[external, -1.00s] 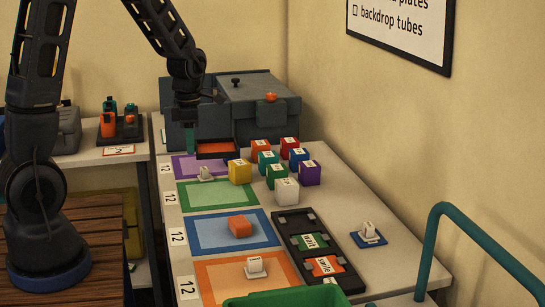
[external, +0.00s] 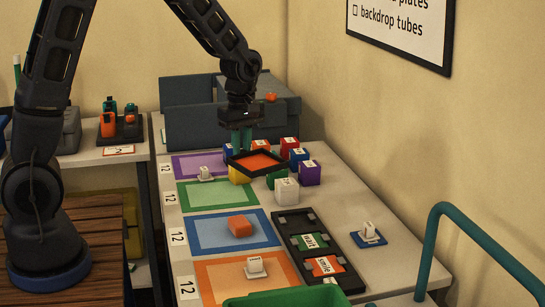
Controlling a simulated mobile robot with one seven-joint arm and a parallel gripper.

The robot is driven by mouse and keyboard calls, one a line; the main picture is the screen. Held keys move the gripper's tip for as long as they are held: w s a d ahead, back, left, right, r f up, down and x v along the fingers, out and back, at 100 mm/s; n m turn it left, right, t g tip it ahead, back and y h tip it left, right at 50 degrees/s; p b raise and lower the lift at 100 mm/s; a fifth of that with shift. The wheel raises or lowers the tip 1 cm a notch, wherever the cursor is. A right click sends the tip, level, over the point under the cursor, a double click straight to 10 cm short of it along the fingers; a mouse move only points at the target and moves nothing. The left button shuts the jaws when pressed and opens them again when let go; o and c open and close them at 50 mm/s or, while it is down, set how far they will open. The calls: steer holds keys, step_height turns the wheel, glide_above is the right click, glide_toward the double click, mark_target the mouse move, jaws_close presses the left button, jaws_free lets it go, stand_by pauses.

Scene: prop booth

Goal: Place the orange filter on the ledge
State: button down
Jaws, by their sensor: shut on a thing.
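The orange filter (external: 261,161) is a flat orange panel in a dark square frame. My gripper (external: 242,145) is shut on it at its back left edge. The filter is tilted and above the table among the coloured cubes, partly covering the yellow cube (external: 238,176) and others behind it. I cannot tell for sure which surface is the ledge.
A grey bin with a raised lid (external: 198,133) stands at the back. Purple, green, blue and orange mats line the left side. A dark rack (external: 298,222) holds sign plates. A white cube (external: 286,190), a purple cube (external: 310,173) and a teal rail (external: 480,235) are to the right.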

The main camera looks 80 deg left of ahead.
steer(key=w+d+f+m, duration=0.4)
steer(key=w+d+m, duration=0.4)
steer(key=d+m, duration=0.3)
steer(key=w+d+f+m, duration=0.4)
steer(key=w+d+m, duration=0.4)
steer(key=d+m, duration=0.3)
steer(key=shift+f, duration=0.2)
step_height(320, 180, up, 11)
steer(key=n, duration=1.8)
glide_above(215, 183)
step_height(215, 183, down, 19)
steer(key=shift+d+f, duration=0.15)
steer(key=shift+f, duration=0.05)
